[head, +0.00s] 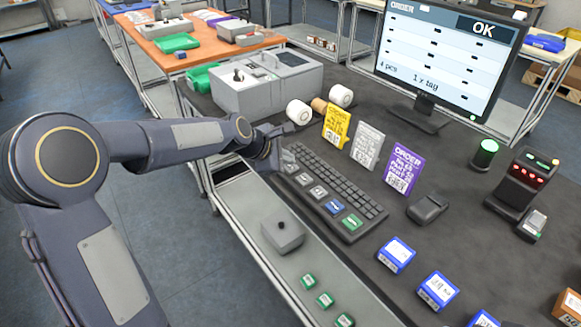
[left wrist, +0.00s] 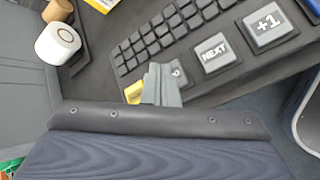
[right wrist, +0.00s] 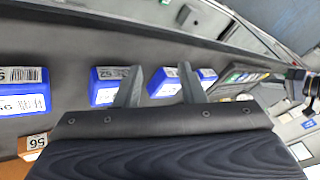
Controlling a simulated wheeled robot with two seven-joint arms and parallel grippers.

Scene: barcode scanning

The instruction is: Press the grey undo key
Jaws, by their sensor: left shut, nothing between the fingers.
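The keyboard (head: 335,190) lies on the dark table with a row of large keys along its front edge. My left gripper (head: 280,160) is shut and empty at the left end of that row. In the left wrist view its fingertips (left wrist: 162,72) overlap a grey key (left wrist: 179,77) whose label is mostly hidden. A grey NEXT key (left wrist: 212,52) and a grey +1 key (left wrist: 268,25) are farther right. A yellow key (left wrist: 133,92) shows partly left of the fingers. I cannot tell whether they touch. My right gripper (right wrist: 160,82) is open and empty.
A grey control box (head: 265,88) and white rolls (head: 299,112) stand beyond the keyboard's left end. Yellow (head: 336,126), grey (head: 367,146) and purple (head: 404,168) order cards stand behind it. Blue boxes (head: 396,255) lie to the right. A monitor (head: 450,55) shows OK.

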